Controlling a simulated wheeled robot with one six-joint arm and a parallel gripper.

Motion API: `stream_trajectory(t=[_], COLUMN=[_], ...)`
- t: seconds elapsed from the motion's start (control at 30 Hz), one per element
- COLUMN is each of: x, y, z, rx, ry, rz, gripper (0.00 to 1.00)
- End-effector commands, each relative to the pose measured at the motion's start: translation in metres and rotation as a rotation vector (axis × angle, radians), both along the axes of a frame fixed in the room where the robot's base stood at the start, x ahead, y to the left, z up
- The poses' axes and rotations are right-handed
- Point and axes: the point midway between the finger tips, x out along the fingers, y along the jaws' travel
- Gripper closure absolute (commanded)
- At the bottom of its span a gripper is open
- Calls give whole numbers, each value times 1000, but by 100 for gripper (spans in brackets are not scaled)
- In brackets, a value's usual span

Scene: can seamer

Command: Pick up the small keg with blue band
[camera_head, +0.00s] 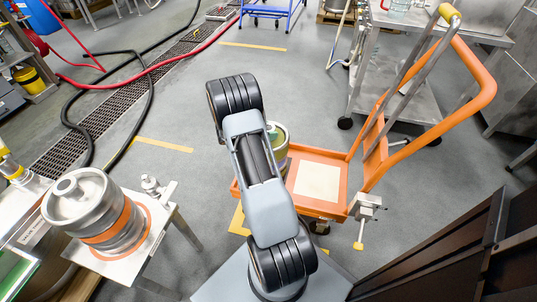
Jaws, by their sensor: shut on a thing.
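My arm rises in the middle of the view, and its forearm hides what lies behind it. My gripper does not show. A partly hidden cylinder (279,137), greenish-grey with a pale rim, shows just right of my arm at the back left edge of the orange cart. It could be a small keg, but no blue band is visible on it, and I cannot tell whether it rests on the cart or is held. A steel keg with an orange band (93,210) stands upright on a small metal stand at the left.
The orange cart (297,159) with a pale deck panel and tall handle (487,88) stands right of my arm. A steel trolley (412,98) is behind it. Hoses (145,70) and a floor grate lie at the left. The floor behind my arm is clear.

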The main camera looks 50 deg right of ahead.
Motion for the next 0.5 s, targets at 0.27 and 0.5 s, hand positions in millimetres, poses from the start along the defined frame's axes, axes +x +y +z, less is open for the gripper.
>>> stream_trajectory(t=[0.27,0.5], x=[1,1], y=[0,-1], z=[0,3], rx=[0,-4], ry=[-1,-4], rz=[2,1], gripper=[97,100])
